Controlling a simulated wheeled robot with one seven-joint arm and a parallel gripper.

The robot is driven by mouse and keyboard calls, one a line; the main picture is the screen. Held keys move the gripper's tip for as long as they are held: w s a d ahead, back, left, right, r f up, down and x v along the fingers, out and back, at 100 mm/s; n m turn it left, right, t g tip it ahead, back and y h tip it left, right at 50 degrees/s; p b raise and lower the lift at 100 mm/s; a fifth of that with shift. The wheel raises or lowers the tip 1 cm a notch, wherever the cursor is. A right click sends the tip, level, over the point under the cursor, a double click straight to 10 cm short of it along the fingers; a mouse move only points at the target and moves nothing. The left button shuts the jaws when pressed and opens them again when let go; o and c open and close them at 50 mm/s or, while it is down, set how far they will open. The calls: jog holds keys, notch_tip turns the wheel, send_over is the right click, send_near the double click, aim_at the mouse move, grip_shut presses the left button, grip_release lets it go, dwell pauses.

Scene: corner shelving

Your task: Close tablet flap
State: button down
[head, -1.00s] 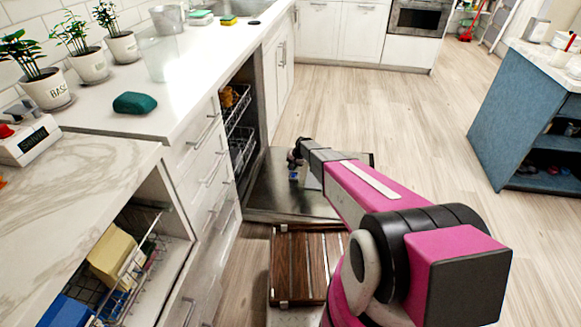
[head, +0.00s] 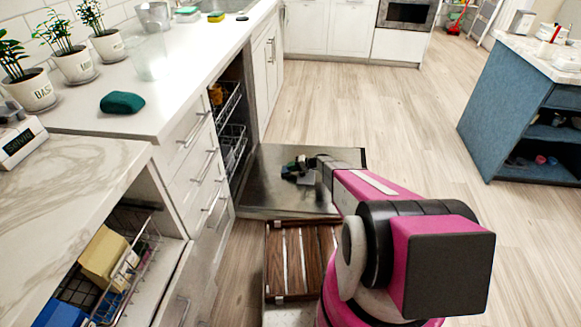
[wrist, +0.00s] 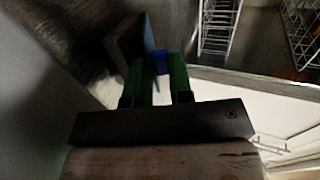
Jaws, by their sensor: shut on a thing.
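The open dishwasher door (head: 290,200) lies flat, low over the floor. My gripper (head: 297,170) is just above its middle; its green fingers (wrist: 160,68) show in the wrist view. They are close together, shut on a small blue piece (wrist: 161,62) at their tips. A dark raised panel (wrist: 128,46) with a pale bluish edge stands beside the left finger; it looks like the tablet flap, tilted up from the door. The wrist view is dark, and I cannot tell whether the finger touches the panel. The tablet compartment is hidden in the head view.
Dishwasher racks (head: 230,130) sit inside the cabinet left of the door; wire racks (wrist: 218,25) also show in the wrist view. A slatted wooden panel (head: 292,260) lies in front of the door. The floor (head: 415,150) to the right is clear up to the blue island (head: 515,125).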

jog(key=shift+f+y, duration=0.25)
jog(key=shift+y, duration=0.25)
jog(key=shift+s, duration=0.1)
jog(key=c, duration=1.1)
grip_release()
jog(key=shift+f, duration=0.1)
